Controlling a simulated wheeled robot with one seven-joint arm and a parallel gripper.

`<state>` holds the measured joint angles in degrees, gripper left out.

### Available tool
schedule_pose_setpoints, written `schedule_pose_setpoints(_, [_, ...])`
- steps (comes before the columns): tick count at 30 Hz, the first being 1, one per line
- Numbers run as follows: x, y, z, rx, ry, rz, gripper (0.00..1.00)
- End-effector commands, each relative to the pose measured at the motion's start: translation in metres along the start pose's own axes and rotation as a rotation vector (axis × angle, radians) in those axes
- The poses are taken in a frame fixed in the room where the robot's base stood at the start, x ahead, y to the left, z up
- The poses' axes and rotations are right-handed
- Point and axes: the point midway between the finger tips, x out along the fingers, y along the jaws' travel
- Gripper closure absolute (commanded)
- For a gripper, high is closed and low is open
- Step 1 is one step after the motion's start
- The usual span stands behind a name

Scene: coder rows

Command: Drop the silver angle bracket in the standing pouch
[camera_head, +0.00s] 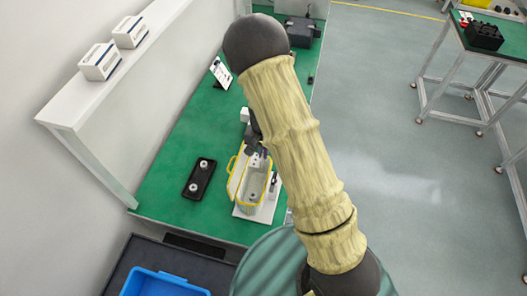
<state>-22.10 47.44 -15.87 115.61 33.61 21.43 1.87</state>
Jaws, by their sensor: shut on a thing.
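The standing pouch (254,188), pale with a yellow rim, stands open on a white base plate (243,213) on the green bench. Its flap leans up on the left side. My gripper (263,153) is over the far end of the pouch, partly hidden behind my arm. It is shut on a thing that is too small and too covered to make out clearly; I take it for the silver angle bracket. I cannot tell how far it is above the pouch opening.
A black tray (198,179) with two round white pieces lies left of the pouch. A small dark item (273,184) stands close to its right. A white shelf (112,70) with two boxes overhangs the bench's left side. A blue bin (160,284) sits in front.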

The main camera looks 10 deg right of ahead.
Motion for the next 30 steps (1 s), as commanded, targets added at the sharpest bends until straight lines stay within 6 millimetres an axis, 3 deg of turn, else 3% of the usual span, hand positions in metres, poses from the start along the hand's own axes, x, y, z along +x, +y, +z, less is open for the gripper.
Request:
schedule_pose_setpoints(15, [0.041,0.0,0.0,-0.001,0.0,0.0,1.0])
schedule_pose_setpoints(30, [0.043,-0.002,0.001,-0.003,0.0,0.0,1.0])
